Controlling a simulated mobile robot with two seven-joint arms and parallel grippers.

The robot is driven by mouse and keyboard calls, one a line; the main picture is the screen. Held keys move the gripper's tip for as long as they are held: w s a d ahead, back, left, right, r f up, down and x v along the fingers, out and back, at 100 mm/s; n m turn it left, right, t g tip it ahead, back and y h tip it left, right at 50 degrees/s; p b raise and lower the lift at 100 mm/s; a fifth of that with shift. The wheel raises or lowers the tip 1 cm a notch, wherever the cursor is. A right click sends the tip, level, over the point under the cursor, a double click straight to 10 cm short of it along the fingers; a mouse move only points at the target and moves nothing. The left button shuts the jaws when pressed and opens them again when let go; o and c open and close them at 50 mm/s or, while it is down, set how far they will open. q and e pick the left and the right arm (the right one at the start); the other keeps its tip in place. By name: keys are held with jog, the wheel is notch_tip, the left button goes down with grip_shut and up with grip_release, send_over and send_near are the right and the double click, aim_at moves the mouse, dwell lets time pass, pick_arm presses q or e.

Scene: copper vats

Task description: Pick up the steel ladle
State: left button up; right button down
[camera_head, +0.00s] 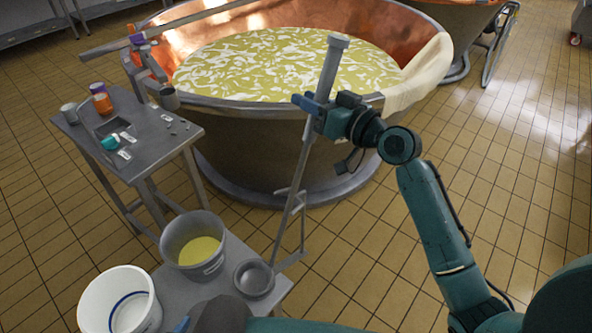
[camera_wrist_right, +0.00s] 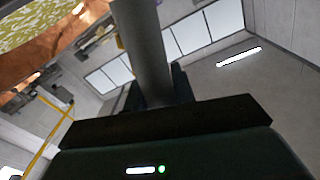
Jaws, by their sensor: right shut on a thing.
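The steel ladle has a long grey handle (camera_head: 327,75) that stands tilted in front of the copper vat. Its lower end runs down to a round grey bowl (camera_head: 253,278) at the small table's right end; I cannot tell whether the bowl touches the table. My right gripper (camera_head: 313,106) is shut on the upper part of the handle, below its top end. In the right wrist view the handle (camera_wrist_right: 146,45) rises from between the fingers. My left gripper (camera_head: 184,324) is at the bottom edge, mostly cut off, and its fingers are not clear.
The copper vat (camera_head: 250,150) with yellow-white curd stands behind the handle. The low table (camera_head: 235,302) carries a grey bucket (camera_head: 192,247) and a white bucket (camera_head: 118,300). A steel side table (camera_head: 158,150) with small jars stands left. Tiled floor is free at right.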

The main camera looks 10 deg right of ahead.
jog(key=shift+r, duration=0.1)
notch_tip(320, 180, up, 17)
jog(key=p, duration=0.4)
jog(key=shift+p, duration=0.3)
dwell(0.4)
